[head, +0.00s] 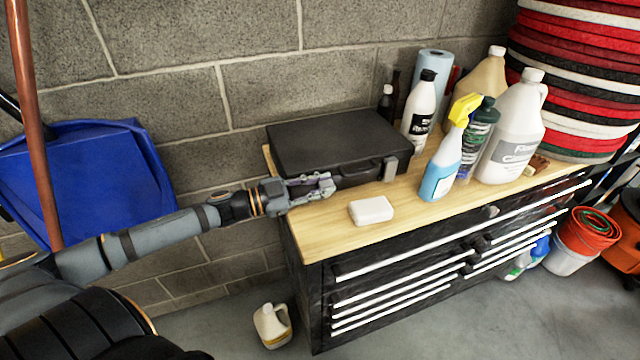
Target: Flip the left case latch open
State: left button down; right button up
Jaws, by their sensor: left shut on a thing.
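A black case (335,140) lies closed on the wooden top of the tool chest, near its back left. A grey right latch (390,169) shows on its front, to the right of the dark handle. My left gripper (326,184) reaches in from the left to the left part of the case's front. Its fingers are shut at the place of the left latch, which they hide. I cannot tell the latch's position. My right gripper is not in view.
A white block (371,210) lies in front of the case. A blue spray bottle (441,165), a white bottle (420,108) and a large white jug (512,130) stand to the right. The wooden top (335,232) is clear at its front left.

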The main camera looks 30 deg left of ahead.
pick_arm(q)
jog(key=shift+s+d+f+m+p, duration=0.2)
jog(key=shift+s+d+m+p, duration=0.15)
jog(key=shift+m, duration=0.55)
jog(key=shift+s+d+f+m, duration=0.25)
jog(key=shift+d+m, duration=0.05)
jog(key=shift+m, duration=0.4)
jog(key=m, duration=0.1)
jog(key=s+d+f+m, duration=0.1)
jog(key=m, duration=0.1)
jog(key=shift+f, duration=0.25)
jog(key=shift+d+f+m, duration=0.1)
jog(key=shift+f+m, duration=0.2)
jog(key=shift+m, duration=0.5)
jog(key=shift+s, duration=0.1)
jog(key=c, duration=1.5)
grip_release()
